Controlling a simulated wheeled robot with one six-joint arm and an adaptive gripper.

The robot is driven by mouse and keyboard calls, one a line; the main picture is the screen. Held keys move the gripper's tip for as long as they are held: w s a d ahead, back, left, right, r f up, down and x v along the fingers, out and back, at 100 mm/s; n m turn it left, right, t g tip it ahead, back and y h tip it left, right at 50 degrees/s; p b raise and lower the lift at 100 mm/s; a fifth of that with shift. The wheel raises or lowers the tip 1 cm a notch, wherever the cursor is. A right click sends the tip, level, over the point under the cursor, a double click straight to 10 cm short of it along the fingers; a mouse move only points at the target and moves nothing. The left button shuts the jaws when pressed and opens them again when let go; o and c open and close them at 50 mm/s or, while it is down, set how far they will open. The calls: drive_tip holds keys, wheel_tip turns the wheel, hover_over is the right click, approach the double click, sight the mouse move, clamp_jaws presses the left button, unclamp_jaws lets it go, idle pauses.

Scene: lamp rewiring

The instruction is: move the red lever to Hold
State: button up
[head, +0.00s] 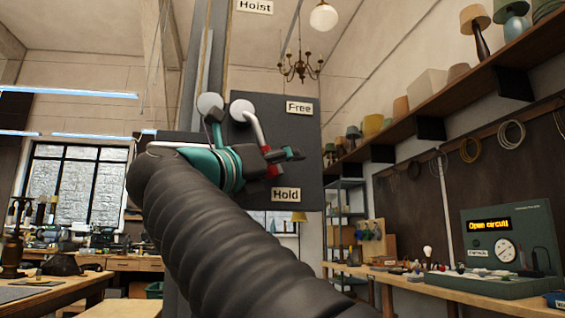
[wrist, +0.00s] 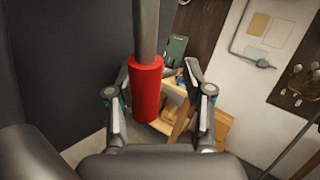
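The red lever has a pale rod (head: 257,130) and a red grip (head: 273,168), mounted on a dark panel (head: 306,150). The rod slants down and right from a round white pivot. The grip is below the Free label (head: 299,107) and just above the Hold label (head: 286,194). My gripper (head: 292,154) is at the grip, hiding part of it in the head view. In the wrist view the red grip (wrist: 147,90) stands between the spread fingers of my gripper (wrist: 158,76), closer to the left finger. A gap shows at the right finger.
A Hoist label (head: 254,6) is above the panel. A chandelier (head: 300,67) hangs behind. At right, a workbench (head: 450,287) carries a tester (head: 507,245) reading "Open circuit". A shelf (head: 445,90) holds lamp parts. The dark panel surface (wrist: 65,70) is close on the wrist view's left.

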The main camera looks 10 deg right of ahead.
drive_tip(key=v, duration=1.2)
idle(0.3)
